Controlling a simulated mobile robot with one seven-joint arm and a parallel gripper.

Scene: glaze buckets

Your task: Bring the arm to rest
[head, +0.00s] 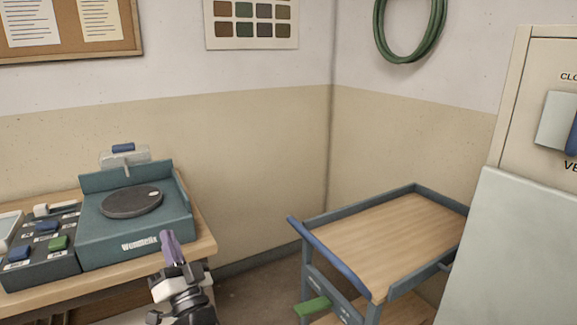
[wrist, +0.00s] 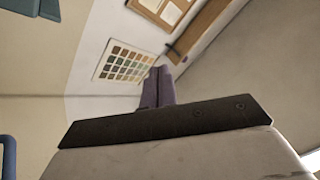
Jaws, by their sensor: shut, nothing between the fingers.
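My gripper (head: 170,246) is at the lower left of the head view, in front of the workbench (head: 204,237) by its right end. Its purple fingers are closed together and empty, pointing up. In the wrist view the closed fingers (wrist: 157,88) show at the centre, with the wall behind them. Nothing touches the fingers in either view. Most of my arm is below the head view's lower edge.
A teal wheel machine (head: 130,233) and a dark box with coloured switches (head: 40,262) stand on the bench. A wooden-topped cart (head: 385,235) with a blue handle stands right, beside a pale cabinet (head: 530,240). Floor shows between bench and cart.

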